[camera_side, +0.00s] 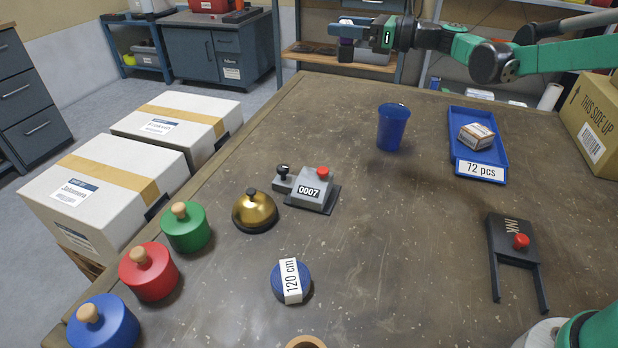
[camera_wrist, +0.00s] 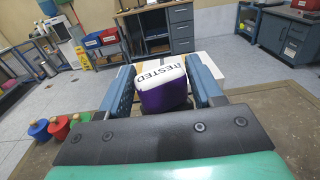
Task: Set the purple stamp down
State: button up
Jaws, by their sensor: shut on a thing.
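My gripper (camera_wrist: 164,76) is shut on the purple stamp (camera_wrist: 168,97), with one blue-grey finger on each side of it in the wrist view. The stamp has a purple body and a white face lettered "TESTED", which is turned up toward the camera. In the side view my gripper (camera_side: 352,30) is held high, level, pointing left near the back edge of the table (camera_side: 350,240).
Knobbed round pots line the left edge. The middle is bare.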

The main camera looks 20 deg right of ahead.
jog(key=shift+w+d+f+y, duration=0.1)
jog(key=shift+f+y, duration=0.05)
jog(key=shift+y, duration=0.15)
jog(key=shift+n+g, duration=0.3)
notch_tip(320, 180, down, 20)
jog(key=shift+r, duration=0.1)
jog(key=o, duration=1)
